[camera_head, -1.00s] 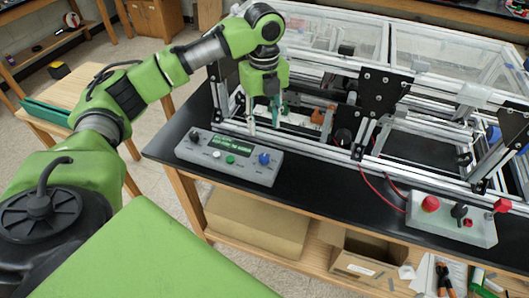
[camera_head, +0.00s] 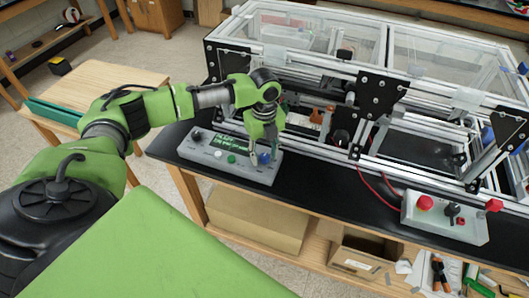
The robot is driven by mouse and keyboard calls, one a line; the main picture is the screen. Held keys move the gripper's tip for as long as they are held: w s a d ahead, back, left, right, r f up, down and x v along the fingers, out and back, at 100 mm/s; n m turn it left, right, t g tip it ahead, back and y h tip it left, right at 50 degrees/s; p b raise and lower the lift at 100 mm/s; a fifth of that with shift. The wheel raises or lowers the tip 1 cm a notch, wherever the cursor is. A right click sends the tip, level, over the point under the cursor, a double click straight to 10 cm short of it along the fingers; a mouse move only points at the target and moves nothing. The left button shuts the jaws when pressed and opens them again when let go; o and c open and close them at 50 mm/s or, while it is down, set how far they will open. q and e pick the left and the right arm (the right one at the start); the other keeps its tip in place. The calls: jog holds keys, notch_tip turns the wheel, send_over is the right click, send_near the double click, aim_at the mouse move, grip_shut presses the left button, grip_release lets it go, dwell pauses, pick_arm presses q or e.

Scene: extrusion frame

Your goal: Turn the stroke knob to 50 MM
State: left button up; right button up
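A grey control box (camera_head: 222,167) sits on the black bench top near its front left edge. It carries a green-lit display (camera_head: 230,143), a black knob (camera_head: 196,136) at the left, a white button (camera_head: 218,154), a green button (camera_head: 231,158) and a blue knob (camera_head: 264,157) at the right. Labels are too small to read, so I cannot tell which knob is the stroke knob. My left gripper (camera_head: 263,151) points down over the box's right end, fingers apart, around or just above the blue knob; contact is unclear. My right gripper is not in view.
An aluminium extrusion frame (camera_head: 370,74) with clear panels stands behind the box. A second grey box (camera_head: 440,223) with red and black controls lies at the right, with red cables (camera_head: 376,192) leading from the frame. Cardboard boxes (camera_head: 256,221) sit on the shelf below.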

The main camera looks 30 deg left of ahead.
pick_arm(q)
grip_shut()
jog(key=shift+r, duration=0.1)
